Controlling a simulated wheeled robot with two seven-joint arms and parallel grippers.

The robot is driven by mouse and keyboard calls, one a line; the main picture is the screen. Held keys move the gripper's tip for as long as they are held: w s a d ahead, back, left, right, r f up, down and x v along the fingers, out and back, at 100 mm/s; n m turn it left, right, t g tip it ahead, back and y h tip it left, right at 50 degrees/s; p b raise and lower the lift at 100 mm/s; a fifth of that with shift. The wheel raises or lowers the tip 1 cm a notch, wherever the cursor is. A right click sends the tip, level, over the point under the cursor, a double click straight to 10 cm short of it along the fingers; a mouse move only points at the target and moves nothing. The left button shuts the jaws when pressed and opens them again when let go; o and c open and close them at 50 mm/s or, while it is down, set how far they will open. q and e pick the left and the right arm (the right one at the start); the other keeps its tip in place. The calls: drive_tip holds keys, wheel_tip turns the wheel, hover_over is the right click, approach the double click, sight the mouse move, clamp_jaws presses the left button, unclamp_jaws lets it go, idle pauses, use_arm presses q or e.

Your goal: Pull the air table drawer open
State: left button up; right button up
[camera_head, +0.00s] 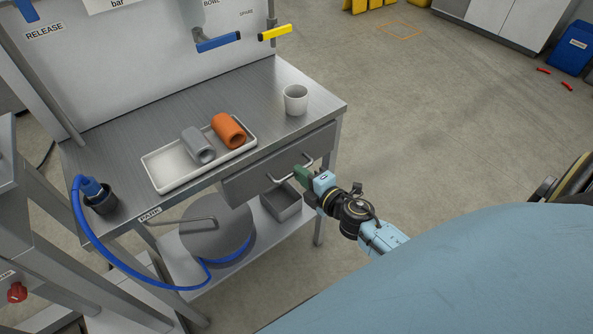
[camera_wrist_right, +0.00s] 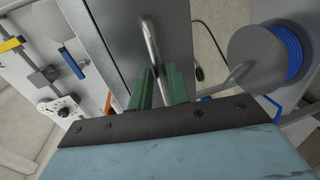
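The drawer (camera_head: 250,183) is a grey metal front under the right part of the steel table top (camera_head: 120,140); it looks closed, about flush with the table's edge. Its bar handle (camera_head: 278,179) sticks out from the front. My right gripper (camera_head: 304,173) is at the right part of this handle. In the right wrist view the handle (camera_wrist_right: 150,45) runs in between the green fingers of my right gripper (camera_wrist_right: 159,75), with some gap visible beside it, so the fingers look open around it. The drawer front (camera_wrist_right: 110,35) is also there. My left gripper is not in view.
A white tray (camera_head: 165,182) with a grey and an orange corrugated piece (camera_head: 228,130) and a white cup (camera_head: 295,100) stand on the table. A hose reel (camera_head: 215,235) and a grey bin (camera_head: 283,203) are below. Open floor (camera_head: 450,130) lies to the right.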

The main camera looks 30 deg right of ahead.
drive_tip(key=shift+x, duration=1.35)
drive_tip(key=shift+c, duration=0.2)
clamp_jaws()
